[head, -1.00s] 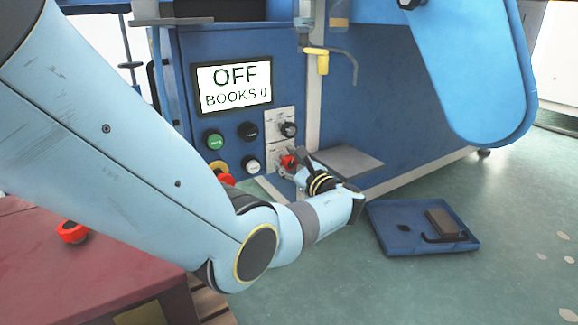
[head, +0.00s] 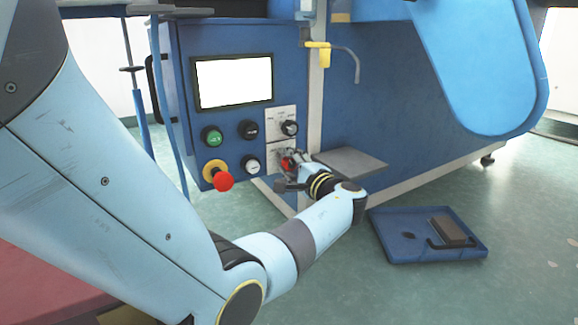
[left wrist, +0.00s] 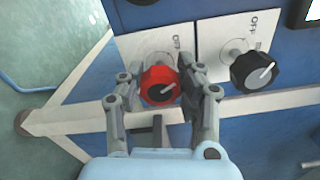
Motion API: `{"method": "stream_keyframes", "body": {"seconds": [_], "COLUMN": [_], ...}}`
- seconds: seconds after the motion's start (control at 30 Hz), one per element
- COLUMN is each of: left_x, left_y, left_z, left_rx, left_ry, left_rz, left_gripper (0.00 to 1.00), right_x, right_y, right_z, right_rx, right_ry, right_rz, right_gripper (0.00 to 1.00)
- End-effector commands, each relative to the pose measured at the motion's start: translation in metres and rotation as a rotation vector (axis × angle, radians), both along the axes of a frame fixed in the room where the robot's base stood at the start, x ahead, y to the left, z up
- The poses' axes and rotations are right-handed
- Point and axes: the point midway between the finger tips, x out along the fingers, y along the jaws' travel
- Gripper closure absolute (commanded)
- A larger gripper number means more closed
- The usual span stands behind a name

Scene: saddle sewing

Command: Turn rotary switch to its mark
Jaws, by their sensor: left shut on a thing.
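The red rotary switch (left wrist: 158,86) sits on a white plate (left wrist: 135,45) on the blue machine panel. In the head view the red switch (head: 288,163) is partly hidden by my left gripper (head: 287,162). The plate's mark is too small to read clearly. My right gripper is not in view.
A black knob (left wrist: 253,70) is on the neighbouring plate, close to my gripper. A red mushroom button (head: 223,181), a green button (head: 212,136) and a blank white screen (head: 234,82) are on the panel. A blue tray (head: 385,240) lies on the floor at right.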

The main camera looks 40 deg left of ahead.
Motion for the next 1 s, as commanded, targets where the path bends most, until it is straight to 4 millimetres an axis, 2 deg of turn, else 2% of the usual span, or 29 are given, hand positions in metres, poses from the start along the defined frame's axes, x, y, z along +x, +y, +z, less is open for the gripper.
{"method": "stream_keyframes", "body": {"seconds": [0.4, 1.0], "left_x": [-0.0005, -0.0007], "left_y": [-0.0008, -0.0008], "left_z": [-0.0026, -0.0030], "left_rx": [-0.084, -0.097], "left_ry": [-0.192, -0.225], "left_rz": [0.000, 0.000], "left_gripper": [0.97, 0.97], "right_x": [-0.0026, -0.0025], "right_y": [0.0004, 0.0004], "right_z": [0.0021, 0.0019], "right_rx": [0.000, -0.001], "right_ry": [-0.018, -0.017], "right_rz": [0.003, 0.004], "right_gripper": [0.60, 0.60]}}
